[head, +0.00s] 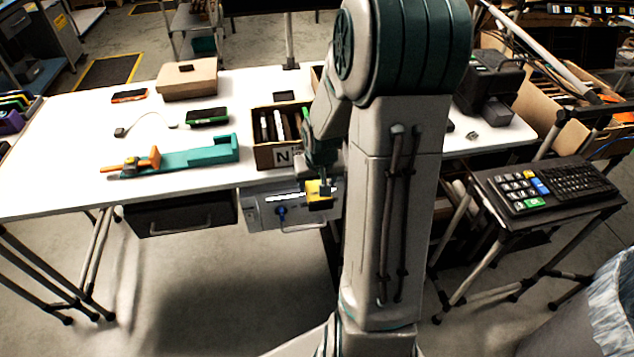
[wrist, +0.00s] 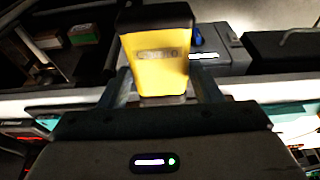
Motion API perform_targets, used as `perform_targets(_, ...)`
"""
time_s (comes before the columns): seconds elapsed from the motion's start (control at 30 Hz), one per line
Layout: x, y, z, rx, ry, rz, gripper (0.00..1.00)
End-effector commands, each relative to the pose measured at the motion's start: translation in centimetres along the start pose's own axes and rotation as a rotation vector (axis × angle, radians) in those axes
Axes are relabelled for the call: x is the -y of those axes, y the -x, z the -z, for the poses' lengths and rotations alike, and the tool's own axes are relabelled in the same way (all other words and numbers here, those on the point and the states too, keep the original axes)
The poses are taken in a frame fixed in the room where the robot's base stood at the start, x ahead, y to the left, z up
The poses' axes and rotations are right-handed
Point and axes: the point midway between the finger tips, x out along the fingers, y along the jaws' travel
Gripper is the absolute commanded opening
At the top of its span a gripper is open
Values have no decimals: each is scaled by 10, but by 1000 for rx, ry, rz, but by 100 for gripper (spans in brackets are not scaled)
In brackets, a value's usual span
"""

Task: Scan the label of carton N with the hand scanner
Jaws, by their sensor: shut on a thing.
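Carton N (head: 263,153) is an open brown carton near the table's front edge in the head view, with several upright items inside. My gripper (head: 319,184) is just in front of the table edge, lower and to the right of the label. It is shut on the yellow and black hand scanner (head: 320,196). In the wrist view the scanner (wrist: 160,65) sits between the two fingers, clear of the label.
A teal holder (head: 200,158) with an orange clamp (head: 140,162) lies left of the carton. A closed brown box (head: 187,82) and a green-edged device (head: 207,116) are behind it. A grey drawer unit (head: 262,212) hangs below the table. A keypad stand (head: 545,186) is at the right.

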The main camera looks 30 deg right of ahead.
Motion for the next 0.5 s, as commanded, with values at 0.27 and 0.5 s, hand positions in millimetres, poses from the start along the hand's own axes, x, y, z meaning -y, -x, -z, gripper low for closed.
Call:
perform_targets(0.27,0,20,6,-2,0,0,40)
perform_targets(0.5,0,43,12,-1,0,0,40)
